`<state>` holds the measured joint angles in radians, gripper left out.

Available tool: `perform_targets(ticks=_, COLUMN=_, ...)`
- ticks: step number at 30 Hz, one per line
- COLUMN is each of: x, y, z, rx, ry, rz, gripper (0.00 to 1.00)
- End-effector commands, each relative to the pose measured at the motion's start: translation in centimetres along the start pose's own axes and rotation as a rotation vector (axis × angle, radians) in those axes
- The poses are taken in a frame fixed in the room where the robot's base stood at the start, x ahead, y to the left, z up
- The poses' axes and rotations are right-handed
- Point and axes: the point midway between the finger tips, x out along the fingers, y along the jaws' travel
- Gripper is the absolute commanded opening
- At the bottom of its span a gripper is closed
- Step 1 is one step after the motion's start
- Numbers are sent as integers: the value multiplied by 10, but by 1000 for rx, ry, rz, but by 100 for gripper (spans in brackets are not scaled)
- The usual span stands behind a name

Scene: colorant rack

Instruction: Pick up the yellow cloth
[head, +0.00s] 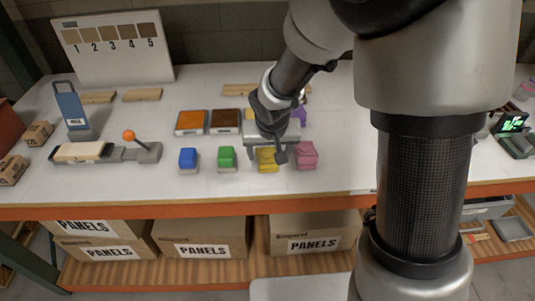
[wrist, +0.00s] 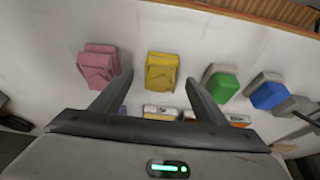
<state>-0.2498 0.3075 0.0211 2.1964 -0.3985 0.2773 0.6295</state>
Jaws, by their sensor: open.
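The yellow cloth (head: 267,162) lies folded on the white table near its front edge, partly hidden by my gripper in the head view. It shows clearly in the wrist view (wrist: 162,72), lying between the lines of my two fingers. My gripper (wrist: 158,82) is open and empty, pointing down over the cloth. In the head view my gripper (head: 267,152) is at the yellow cloth; I cannot tell its exact height above it.
A pink cloth (head: 307,154) lies close right of the yellow one. Green (head: 226,157) and blue (head: 188,159) blocks stand to the left. Orange (head: 191,121) and brown (head: 225,120) trays lie behind. A purple item (head: 299,114) is behind my gripper.

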Motion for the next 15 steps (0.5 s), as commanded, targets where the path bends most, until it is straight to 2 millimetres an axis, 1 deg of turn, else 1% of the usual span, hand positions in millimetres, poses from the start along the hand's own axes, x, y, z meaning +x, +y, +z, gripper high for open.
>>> perform_targets(ticks=1, x=10, y=-1, z=2, rx=-3, ry=-5, rz=1, gripper=67)
perform_targets(ticks=3, x=21, y=-2, z=1, rx=-1, ry=-4, rz=1, gripper=67)
perform_targets(ticks=6, x=30, y=-2, z=0, rx=-2, ry=-2, rz=1, gripper=67)
perform_targets(ticks=9, x=33, y=-2, z=0, rx=-1, ry=0, rz=0, gripper=67)
perform_targets(ticks=14, x=33, y=-2, z=0, rx=0, ry=0, rz=0, gripper=67)
perform_targets(ticks=15, x=33, y=-2, z=0, rx=0, ry=0, rz=0, gripper=66)
